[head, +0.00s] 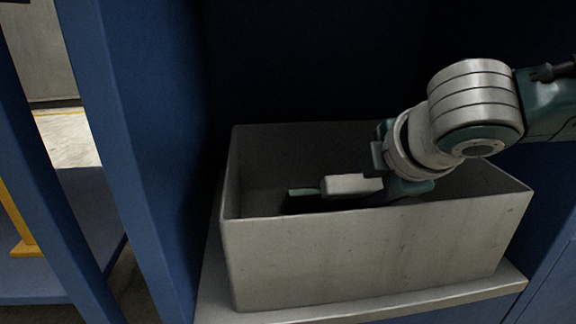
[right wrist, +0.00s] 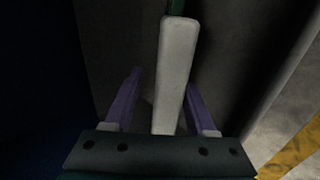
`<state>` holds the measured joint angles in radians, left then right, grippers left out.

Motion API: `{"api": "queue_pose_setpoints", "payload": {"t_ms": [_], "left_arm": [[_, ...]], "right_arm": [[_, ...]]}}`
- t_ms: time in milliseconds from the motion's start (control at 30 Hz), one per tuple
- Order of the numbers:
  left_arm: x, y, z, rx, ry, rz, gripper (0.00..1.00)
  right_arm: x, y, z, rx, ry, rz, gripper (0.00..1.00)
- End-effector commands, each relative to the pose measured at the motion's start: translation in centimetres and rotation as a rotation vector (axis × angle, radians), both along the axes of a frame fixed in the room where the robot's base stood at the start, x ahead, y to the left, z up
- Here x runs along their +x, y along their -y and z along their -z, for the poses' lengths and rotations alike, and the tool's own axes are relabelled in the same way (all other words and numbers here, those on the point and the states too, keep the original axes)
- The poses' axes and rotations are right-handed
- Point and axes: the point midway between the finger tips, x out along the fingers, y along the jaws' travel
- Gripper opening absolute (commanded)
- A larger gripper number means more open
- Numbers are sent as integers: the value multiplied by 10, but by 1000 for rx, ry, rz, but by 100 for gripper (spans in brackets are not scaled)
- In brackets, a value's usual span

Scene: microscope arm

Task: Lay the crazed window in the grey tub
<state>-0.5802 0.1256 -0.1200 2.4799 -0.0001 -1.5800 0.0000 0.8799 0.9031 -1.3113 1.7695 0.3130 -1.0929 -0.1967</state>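The grey tub (head: 370,250) stands on a ledge inside a blue cabinet, its open top facing up. My right arm reaches in over its right rim, and my right gripper (head: 378,160) is inside the tub. A pale bar (head: 350,184) with a green strip at its left end lies there, seemingly part of the window; its pane cannot be made out. In the right wrist view, the pale bar (right wrist: 174,75) runs between the purple fingers of the right gripper (right wrist: 163,80). The fingers stand apart, with a gap beside the bar. My left gripper is out of view.
A blue cabinet post (head: 130,150) rises left of the tub. The cabinet's dark interior is behind it. The ledge (head: 400,306) shows a narrow strip in front of the tub. A yellow part (head: 22,235) stands at the far left.

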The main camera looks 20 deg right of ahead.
Motion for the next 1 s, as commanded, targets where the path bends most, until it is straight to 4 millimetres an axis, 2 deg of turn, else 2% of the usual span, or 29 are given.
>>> {"api": "queue_pose_setpoints", "payload": {"t_ms": [33, 100, 400, 567, 800, 1000], "left_arm": [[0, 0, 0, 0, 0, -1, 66], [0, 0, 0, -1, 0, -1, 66], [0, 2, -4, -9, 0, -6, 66], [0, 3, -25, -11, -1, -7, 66], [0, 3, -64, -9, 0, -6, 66], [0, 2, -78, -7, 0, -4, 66]], "right_arm": [[0, 0, 0, 0, 1, 0, 62], [0, 0, 0, 0, 1, 0, 70], [-2, 0, -2, 0, -3, 1, 70], [-16, -4, -21, 1, -4, -1, 70], [-49, -12, -56, 0, -4, -1, 70], [-66, -16, -70, 0, -2, -1, 70]]}}
